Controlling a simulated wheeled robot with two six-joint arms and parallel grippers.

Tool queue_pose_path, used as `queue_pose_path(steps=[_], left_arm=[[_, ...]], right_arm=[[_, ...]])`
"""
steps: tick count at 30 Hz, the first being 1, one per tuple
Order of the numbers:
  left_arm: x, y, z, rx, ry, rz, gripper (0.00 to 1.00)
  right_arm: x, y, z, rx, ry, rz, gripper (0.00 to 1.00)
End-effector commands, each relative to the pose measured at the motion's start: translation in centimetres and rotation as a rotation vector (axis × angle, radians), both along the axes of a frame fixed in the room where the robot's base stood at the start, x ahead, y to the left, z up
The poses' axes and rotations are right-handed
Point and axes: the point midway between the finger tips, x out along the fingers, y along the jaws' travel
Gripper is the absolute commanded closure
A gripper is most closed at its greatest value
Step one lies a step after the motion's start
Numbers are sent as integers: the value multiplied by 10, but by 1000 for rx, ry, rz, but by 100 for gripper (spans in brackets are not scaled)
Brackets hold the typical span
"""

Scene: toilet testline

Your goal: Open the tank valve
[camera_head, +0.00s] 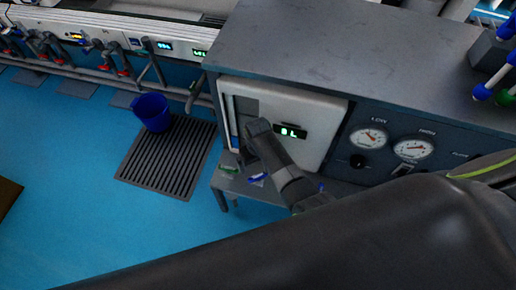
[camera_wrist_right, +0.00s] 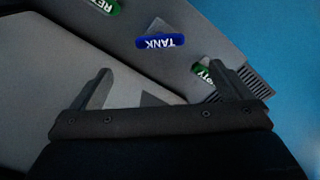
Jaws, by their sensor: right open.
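The tank valve has a blue handle marked TANK (camera_wrist_right: 160,41), seen upside down in the right wrist view, and appears closest to the middle of the gap between my fingers. A blue handle (camera_head: 258,178) shows low on the front of the grey unit in the head view. My right gripper (camera_wrist_right: 160,72) is open and empty, with its two fingers spread. The TANK handle lies beyond the fingertips, apart from them. In the head view my right arm hangs in front of the white panel (camera_head: 312,160) and hides part of it. My left gripper does not show.
Green handles sit on either side, one at the top left (camera_wrist_right: 103,5) and one partly behind the right finger (camera_wrist_right: 201,70). The grey unit (camera_head: 350,45) carries gauges (camera_head: 412,150). A blue bucket (camera_head: 151,112) stands on a floor grate (camera_head: 165,165).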

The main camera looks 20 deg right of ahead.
Motion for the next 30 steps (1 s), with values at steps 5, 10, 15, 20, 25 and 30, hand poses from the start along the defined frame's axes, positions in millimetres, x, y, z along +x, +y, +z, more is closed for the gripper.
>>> queue_pose_path(steps=[5,10,15,20,25,30], left_arm=[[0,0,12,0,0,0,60],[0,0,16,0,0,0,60],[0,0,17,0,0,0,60],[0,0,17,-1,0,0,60],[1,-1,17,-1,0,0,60],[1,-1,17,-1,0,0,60]], right_arm=[[0,0,37,1,-2,0,2],[0,0,59,0,-1,0,2],[0,0,66,0,0,0,2],[0,0,67,0,1,0,2],[0,0,66,0,1,0,2],[0,0,66,0,1,0,2]])
